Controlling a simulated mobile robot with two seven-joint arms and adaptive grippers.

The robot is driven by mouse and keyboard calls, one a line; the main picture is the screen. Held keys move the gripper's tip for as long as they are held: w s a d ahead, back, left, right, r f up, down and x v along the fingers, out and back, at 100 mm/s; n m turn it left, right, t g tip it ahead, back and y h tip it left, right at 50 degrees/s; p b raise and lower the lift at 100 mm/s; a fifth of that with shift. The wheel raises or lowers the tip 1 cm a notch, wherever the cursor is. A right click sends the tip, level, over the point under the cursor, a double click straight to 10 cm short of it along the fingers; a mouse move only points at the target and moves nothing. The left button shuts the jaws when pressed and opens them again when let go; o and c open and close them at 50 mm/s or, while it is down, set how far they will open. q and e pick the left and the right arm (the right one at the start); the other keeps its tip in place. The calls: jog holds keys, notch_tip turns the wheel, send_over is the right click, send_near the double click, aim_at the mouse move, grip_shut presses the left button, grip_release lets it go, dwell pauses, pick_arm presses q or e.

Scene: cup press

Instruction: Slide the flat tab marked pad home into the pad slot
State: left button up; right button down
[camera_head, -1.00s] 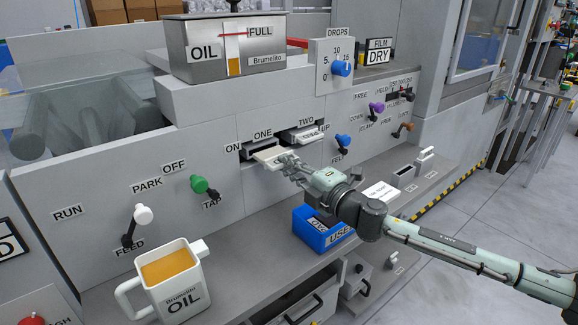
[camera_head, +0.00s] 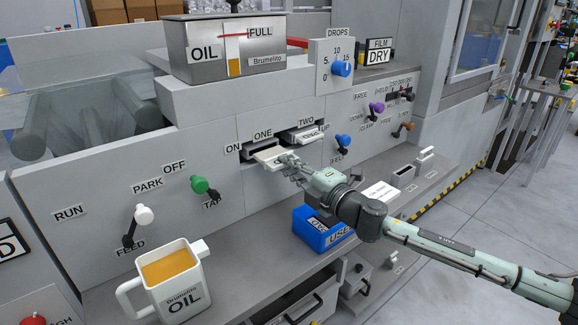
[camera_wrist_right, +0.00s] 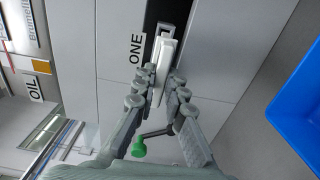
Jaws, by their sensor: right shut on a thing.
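A flat pale tab (camera_head: 268,155) sits partly in the dark slot under the label ONE (camera_head: 263,134), its outer end sticking out. My right gripper (camera_head: 288,161) is shut on that outer end. In the right wrist view the tab (camera_wrist_right: 163,62) runs from between the fingers (camera_wrist_right: 158,88) into the dark slot opening. The lettering on the tab is partly covered by the fingers and I cannot read it. A second tab (camera_head: 308,135) sticks out of the slot under the label TWO (camera_head: 306,122). My left gripper is not in view.
A blue box (camera_head: 318,229) and a white oil jug (camera_head: 178,285) stand on the grey ledge below. A green-knobbed lever (camera_head: 199,184) is left of the slots, a blue-knobbed lever (camera_head: 343,141) right. A metal oil tank (camera_head: 205,55) sits above.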

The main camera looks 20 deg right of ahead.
aim_at(274, 154)
dwell(0.6)
jog(key=shift+p+x, duration=0.4)
jog(key=shift+x, duration=0.65)
jog(key=shift+p+x, duration=0.3)
jog(key=shift+x, duration=1.7)
jog(key=c, duration=1.5)
grip_release()
jog(key=v, duration=1.2)
